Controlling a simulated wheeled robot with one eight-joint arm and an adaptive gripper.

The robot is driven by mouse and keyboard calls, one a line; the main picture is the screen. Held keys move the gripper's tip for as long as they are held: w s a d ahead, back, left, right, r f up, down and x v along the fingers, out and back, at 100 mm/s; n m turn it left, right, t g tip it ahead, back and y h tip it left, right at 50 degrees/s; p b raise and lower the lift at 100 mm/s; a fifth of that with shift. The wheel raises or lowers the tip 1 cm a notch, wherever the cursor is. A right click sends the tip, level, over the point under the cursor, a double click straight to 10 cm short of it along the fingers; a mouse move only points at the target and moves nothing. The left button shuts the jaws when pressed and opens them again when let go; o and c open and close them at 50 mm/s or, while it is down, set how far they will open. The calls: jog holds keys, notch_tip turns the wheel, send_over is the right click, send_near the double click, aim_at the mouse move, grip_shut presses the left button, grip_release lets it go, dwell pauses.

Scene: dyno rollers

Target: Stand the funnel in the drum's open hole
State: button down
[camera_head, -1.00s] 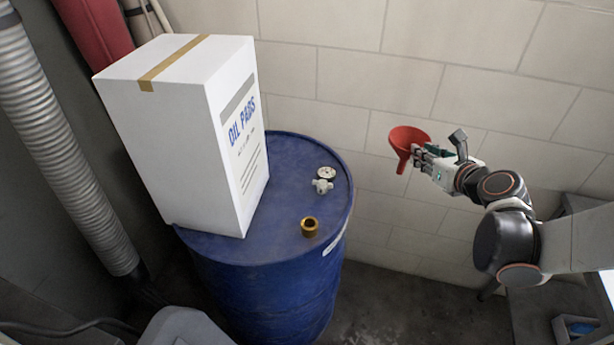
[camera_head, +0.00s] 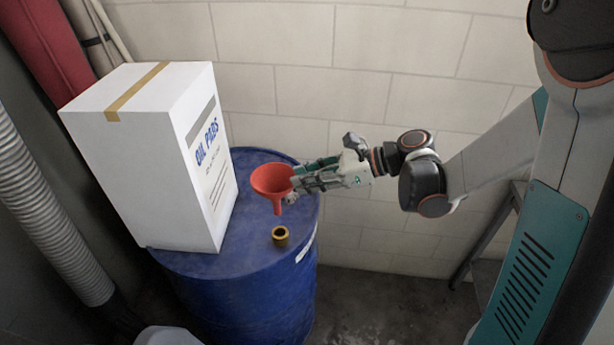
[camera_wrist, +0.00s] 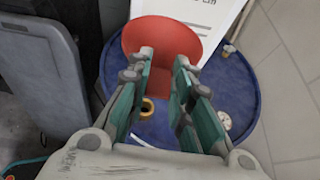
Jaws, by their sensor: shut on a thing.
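A red funnel (camera_head: 272,182) is held upright above the blue drum's top, spout down. My gripper (camera_head: 296,181) is shut on the funnel's right side. The blue drum (camera_head: 258,254) stands with a brass-coloured ring with a dark opening (camera_head: 280,236) near its front edge. In the head view the spout tip lies just above and beyond this ring, apart from it. In the wrist view the funnel (camera_wrist: 160,40) shows between my fingers, and the ring (camera_wrist: 147,106) shows below, partly hidden by a finger.
A tall white box marked OIL PADS (camera_head: 160,165) stands on the drum's left, close to the funnel. A pale round cap (camera_wrist: 224,121) and a small pale fitting (camera_wrist: 229,49) are on the drum top. A block wall (camera_head: 400,60) is behind.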

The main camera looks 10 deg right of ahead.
notch_tip(320, 180, down, 11)
jog(key=b, duration=0.8)
dwell(0.6)
jog(key=c, duration=1.3)
grip_release()
jog(key=shift+c, duration=0.2)
